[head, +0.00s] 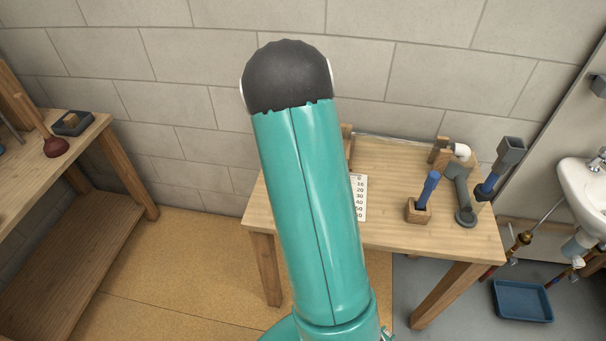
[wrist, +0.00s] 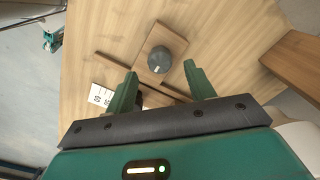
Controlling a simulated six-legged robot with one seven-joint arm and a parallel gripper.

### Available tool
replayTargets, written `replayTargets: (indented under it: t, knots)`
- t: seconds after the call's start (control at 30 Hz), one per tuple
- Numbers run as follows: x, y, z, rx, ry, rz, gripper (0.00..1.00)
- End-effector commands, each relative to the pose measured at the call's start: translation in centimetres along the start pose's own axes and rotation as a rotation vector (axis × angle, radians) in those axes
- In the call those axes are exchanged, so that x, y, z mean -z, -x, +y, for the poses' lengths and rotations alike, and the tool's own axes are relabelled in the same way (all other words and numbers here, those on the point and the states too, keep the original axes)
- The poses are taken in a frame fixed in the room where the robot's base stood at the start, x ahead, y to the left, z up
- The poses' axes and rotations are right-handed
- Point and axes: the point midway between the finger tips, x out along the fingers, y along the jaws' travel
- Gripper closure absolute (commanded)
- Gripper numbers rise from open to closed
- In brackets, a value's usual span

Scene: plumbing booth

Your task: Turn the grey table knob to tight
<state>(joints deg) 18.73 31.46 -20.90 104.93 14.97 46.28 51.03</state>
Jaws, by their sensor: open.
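The dark grey knob (wrist: 160,60) sits on a square wooden block (wrist: 172,42) on the table in the wrist view. A small pale mark shows on its near side. My gripper (wrist: 160,70) is open, with one green finger to the left of the knob and one to the right. Both fingertips appear apart from the knob, and nothing is held. How far the fingers are above the knob I cannot tell. In the head view my arm hides the knob and the gripper; the wooden table (head: 410,231) shows around it.
A number card (head: 360,198) lies on the table and shows in the wrist view (wrist: 102,97). A blue tray (head: 522,301) lies on the floor.

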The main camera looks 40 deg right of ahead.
Motion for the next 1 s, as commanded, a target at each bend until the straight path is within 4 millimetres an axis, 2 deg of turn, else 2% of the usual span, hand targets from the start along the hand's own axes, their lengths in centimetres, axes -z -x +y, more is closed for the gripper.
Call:
replayTargets:
  t: [0.03, 0.2, 0.43, 0.6, 1.0]
  knots:
    - [0.1, 1.3, -0.1, 0.005, 0.001, 0.003, 0.46]
    - [0.0, 5.1, -0.1, 0.005, 0.001, 0.002, 0.46]
    - [0.0, 9.0, 0.0, 0.002, 0.001, 0.001, 0.46]
    - [0.0, 9.9, 0.0, 0.0, 0.0, 0.001, 0.46]
    - [0.0, 9.9, 0.0, 0.0, 0.0, 0.001, 0.46]
